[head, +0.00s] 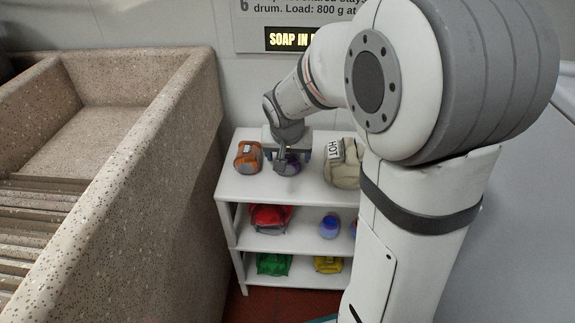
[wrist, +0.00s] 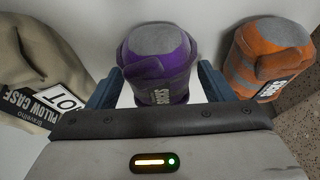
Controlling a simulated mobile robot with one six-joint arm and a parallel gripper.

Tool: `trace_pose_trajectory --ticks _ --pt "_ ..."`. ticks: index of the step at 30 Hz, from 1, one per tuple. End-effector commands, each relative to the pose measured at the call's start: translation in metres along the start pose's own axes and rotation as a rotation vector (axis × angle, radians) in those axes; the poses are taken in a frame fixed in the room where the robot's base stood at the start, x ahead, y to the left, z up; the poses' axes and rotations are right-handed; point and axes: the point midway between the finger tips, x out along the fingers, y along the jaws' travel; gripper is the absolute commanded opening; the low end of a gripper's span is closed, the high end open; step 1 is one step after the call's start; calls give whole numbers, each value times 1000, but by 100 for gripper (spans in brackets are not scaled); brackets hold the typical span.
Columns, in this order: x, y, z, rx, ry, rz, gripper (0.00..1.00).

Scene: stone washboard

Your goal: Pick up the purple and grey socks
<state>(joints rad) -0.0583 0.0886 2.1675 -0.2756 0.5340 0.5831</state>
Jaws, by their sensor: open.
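The purple and grey socks (head: 287,162) are a rolled bundle on the top shelf of the white rack, partly hidden behind my gripper in the head view. In the wrist view the purple and grey socks (wrist: 158,60) stand upright, with a label reading "SOCKS" on the near side. My gripper (wrist: 160,90) is open, with one blue finger on each side of the bundle. I cannot tell whether the fingers touch it. My gripper also shows in the head view (head: 287,160), pointing down over the top shelf.
Orange and grey socks (head: 248,157) sit just left of my gripper, and a beige pillow case bundle (head: 343,163) sits to its right. The white shelf rack (head: 240,190) holds red, blue, green and yellow bundles lower down. A stone washboard basin (head: 150,180) stands at left.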

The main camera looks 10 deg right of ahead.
Motion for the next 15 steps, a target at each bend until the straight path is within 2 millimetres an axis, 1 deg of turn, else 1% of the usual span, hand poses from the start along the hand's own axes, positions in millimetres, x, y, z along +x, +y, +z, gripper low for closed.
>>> trace_pose_trajectory --ticks 1,8,15 --pt "7 0 1 0 0 0 75" --pt "6 0 0 0 1 0 74" --pt "6 0 0 1 0 0 54"
